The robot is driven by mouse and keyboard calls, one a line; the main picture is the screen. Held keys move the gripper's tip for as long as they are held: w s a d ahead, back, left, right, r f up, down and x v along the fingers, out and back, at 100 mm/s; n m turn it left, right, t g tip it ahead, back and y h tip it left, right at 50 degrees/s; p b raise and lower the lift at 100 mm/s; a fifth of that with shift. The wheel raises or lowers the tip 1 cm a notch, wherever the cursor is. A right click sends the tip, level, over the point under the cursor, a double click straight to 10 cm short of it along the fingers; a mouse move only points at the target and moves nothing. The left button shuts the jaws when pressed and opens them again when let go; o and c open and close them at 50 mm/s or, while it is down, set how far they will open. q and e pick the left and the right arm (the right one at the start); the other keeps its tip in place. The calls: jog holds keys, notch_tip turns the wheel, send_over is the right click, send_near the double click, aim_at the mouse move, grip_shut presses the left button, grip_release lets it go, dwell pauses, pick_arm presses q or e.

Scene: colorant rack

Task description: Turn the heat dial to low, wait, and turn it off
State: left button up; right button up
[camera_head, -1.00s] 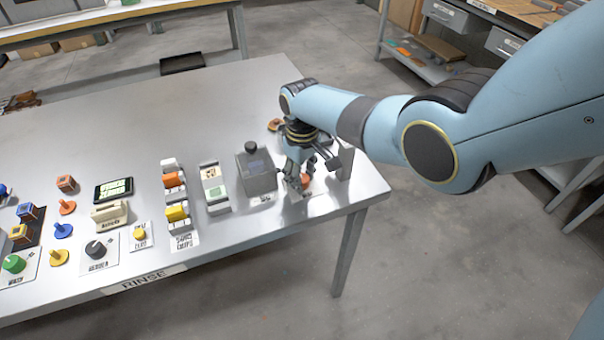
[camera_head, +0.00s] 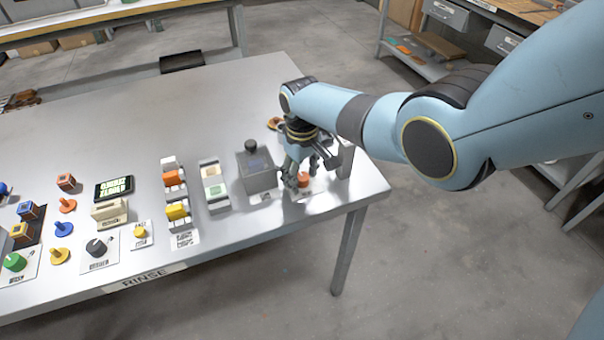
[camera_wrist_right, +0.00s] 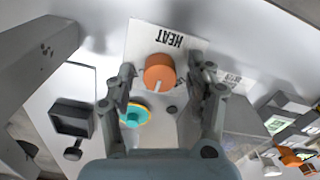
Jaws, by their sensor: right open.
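The heat dial is a round orange knob (camera_head: 303,179) near the right end of the bench. In the right wrist view the orange knob (camera_wrist_right: 159,70) sits on a white plate marked HEAT (camera_wrist_right: 146,38). A short white pointer mark (camera_wrist_right: 157,85) on it points toward the bottom of that view, slightly left. My right gripper (camera_head: 301,174) is pointed down over the dial. In the wrist view its fingers (camera_wrist_right: 168,78) are open, one on each side of the knob, with gaps visible. My left gripper does not show.
A grey box with a black knob (camera_head: 257,170) stands just left of my right gripper. A grey upright post (camera_head: 345,160) stands close on its right. A dark display (camera_head: 114,188) and coloured knobs lie farther left.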

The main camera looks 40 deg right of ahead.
aim_at(303, 176)
notch_tip(303, 176, up, 12)
dwell(0.6)
jog(key=shift+s, duration=0.1)
jog(key=s+a+f+t, duration=0.1)
jog(key=s, duration=1)
jog(key=s+a+r+t+h, duration=0.1)
jog(key=s+r, duration=0.4)
jog(key=s, duration=0.3)
jog(key=s+a+r+t, duration=0.1)
jog(key=s+r+t, duration=0.1)
jog(key=s+r, duration=0.35)
jog(key=s+d+f+g+b, duration=0.15)
jog(key=f+b, duration=0.35)
jog(key=f, duration=1.4)
jog(key=s+d+f+b, duration=0.15)
jog(key=f+b, duration=0.25)
jog(key=f, duration=1.4)
jog(key=s+f+g+b, duration=0.1)
jog(key=s+f+b, duration=0.6)
jog(key=s+f, duration=1.2)
notch_tip(303, 176, down, 4)
jog(key=shift+s+m, duration=0.15)
jog(key=shift+m, duration=0.15)
